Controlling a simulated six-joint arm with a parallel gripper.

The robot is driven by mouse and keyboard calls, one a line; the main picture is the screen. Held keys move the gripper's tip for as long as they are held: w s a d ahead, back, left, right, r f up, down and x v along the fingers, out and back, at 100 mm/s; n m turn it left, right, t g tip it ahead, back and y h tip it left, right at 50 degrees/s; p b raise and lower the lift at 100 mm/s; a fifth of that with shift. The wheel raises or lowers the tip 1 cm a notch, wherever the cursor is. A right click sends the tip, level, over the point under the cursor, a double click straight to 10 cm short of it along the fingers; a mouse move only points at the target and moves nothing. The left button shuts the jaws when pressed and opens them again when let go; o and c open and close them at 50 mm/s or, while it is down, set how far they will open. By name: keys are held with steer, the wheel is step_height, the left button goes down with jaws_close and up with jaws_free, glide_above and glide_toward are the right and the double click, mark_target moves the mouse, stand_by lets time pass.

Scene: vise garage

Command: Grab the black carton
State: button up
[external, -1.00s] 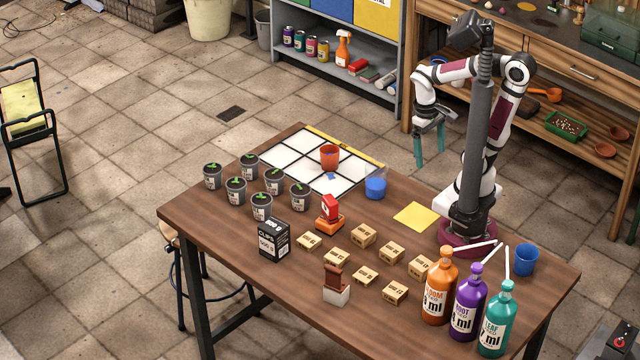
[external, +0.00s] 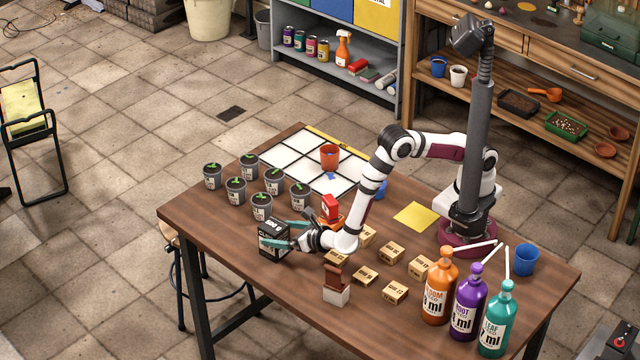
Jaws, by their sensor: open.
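The black carton (external: 272,237) stands upright near the left front part of the wooden table, with white lettering on its faces. My gripper (external: 277,234) is at the carton, reaching in from the right. Its teal fingers are open, one at the carton's upper edge and one across its lower front side. Whether the fingers touch the carton cannot be told. The fingers hide part of the carton.
Several potted seedlings (external: 261,206) stand behind and left of the carton. A red and orange object (external: 330,208) and small cardboard boxes (external: 395,291) lie close to my arm. A brown-and-white block (external: 336,288) stands in front. The table's left front corner is clear.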

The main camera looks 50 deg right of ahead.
steer(key=x, duration=0.6)
steer(key=shift+a+f, duration=0.2)
steer(key=shift+f, duration=0.1)
steer(key=shift+s, duration=0.1)
jaws_close()
